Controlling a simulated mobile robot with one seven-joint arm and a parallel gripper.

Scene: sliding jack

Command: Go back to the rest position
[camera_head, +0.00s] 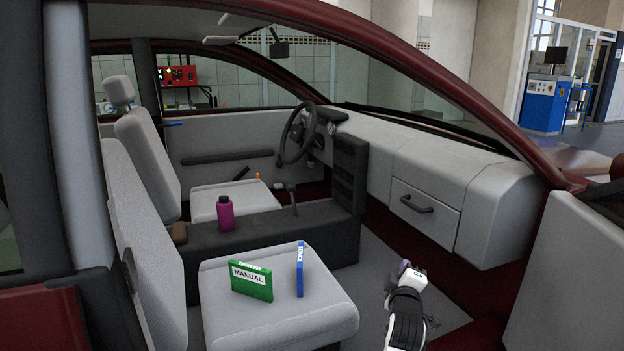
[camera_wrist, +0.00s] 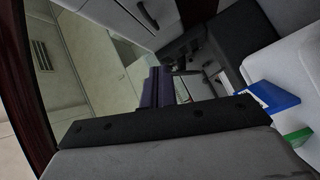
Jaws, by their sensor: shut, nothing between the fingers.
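My gripper (camera_head: 404,268) is low in front of the dashboard in the head view, over the passenger footwell and right of the front seat. It is small there and partly hidden by my own wrist. In the wrist view the shut fingers (camera_wrist: 155,88) show as a dark purplish shape beyond the dark gripper body. Nothing is held. The gripper is apart from the seat and the glove box.
A green manual (camera_head: 252,281) and a blue box (camera_head: 300,269) stand on the near seat (camera_head: 280,325). A magenta bottle (camera_head: 226,213) is on the console. The glove box (camera_head: 425,208) is closed. The red door frame (camera_head: 440,80) arches overhead.

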